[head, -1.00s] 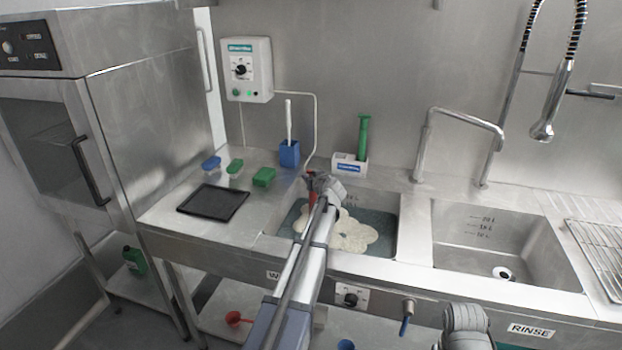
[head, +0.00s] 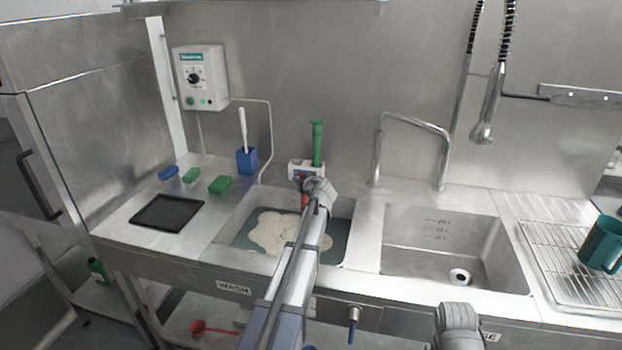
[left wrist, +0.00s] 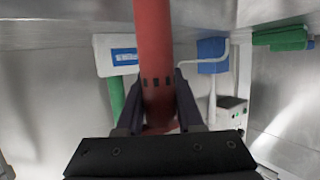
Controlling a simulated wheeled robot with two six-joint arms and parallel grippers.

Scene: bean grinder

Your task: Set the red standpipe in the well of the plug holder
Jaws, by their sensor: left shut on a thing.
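My left gripper (head: 306,190) is shut on the red standpipe (left wrist: 154,45). In the left wrist view the pipe stands between the two fingers (left wrist: 158,110), and its end by the palm is partly hidden. In the head view only a small red part (head: 304,201) shows beside the gripper. The white plug holder (head: 294,169) stands at the back edge of the wash sink, just behind the gripper. A green standpipe (head: 317,143) stands upright in it. The holder also shows in the left wrist view (left wrist: 106,60), beside the red pipe. Its free well cannot be made out.
The wash sink (head: 340,250) holds foamy water under my left arm. A blue pot with a white-handled brush (head: 246,160) and a green block (head: 220,185) stand to the left. The tap (head: 377,160) rises right of the holder. The rinse sink (head: 440,245) is empty.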

